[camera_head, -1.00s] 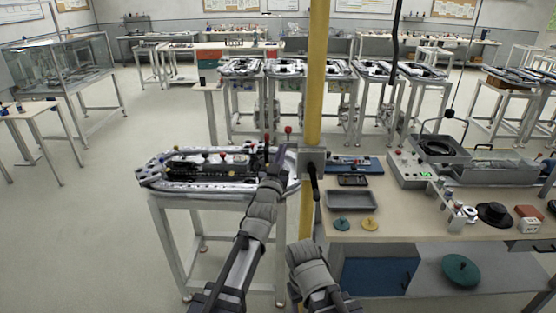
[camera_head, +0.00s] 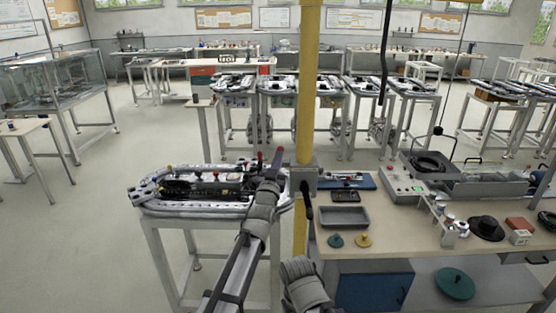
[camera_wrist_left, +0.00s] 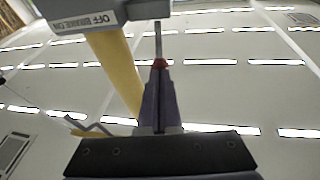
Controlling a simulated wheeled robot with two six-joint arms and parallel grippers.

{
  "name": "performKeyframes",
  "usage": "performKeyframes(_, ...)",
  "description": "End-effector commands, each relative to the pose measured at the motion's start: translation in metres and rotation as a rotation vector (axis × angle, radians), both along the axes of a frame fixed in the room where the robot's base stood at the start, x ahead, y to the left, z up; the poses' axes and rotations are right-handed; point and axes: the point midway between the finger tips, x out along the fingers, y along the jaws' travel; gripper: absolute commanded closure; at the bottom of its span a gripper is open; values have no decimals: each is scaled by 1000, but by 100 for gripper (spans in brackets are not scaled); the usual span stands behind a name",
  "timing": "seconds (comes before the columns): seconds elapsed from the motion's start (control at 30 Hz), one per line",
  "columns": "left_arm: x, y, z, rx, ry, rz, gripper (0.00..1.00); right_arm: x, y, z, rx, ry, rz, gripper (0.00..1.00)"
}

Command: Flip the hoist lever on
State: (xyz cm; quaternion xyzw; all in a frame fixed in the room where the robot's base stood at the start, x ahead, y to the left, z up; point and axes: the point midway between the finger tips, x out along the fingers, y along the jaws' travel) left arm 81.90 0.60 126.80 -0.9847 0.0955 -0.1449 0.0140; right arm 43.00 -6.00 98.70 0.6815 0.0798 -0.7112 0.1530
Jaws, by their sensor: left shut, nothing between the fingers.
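The grey hoist box (camera_head: 303,179) is fixed to the yellow post, with a black handle hanging at its front. In the left wrist view the box (camera_wrist_left: 108,14) carries a label that seems to read "OFF BRAKE ON". A thin metal lever with a red knob (camera_wrist_left: 159,62) stands out from it. My left gripper (camera_wrist_left: 158,74) is shut and empty, its tips right at the red knob; I cannot tell if they touch. In the head view my left gripper (camera_head: 275,161) is just left of the box and partly hides the lever. My right gripper is out of view.
The yellow post (camera_head: 309,90) stands close to my left arm. An oval track (camera_head: 165,208) on a stand lies to the left. A workbench (camera_head: 400,235) with a grey tray (camera_head: 344,217), discs and a control box fills the right. Open floor lies at the left.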

Motion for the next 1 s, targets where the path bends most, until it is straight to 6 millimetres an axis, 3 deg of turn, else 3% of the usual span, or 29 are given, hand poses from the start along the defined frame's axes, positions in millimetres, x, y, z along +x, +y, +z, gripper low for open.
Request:
performKeyframes(0.47,16,0,24,-1,25,2,100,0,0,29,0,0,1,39)
performKeyframes(0.67,24,-1,35,0,145,-5,100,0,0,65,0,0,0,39)
performKeyframes(0.8,30,-3,42,5,280,-12,100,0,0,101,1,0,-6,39)
performKeyframes(1.0,38,1,40,-1,443,4,100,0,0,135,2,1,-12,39)
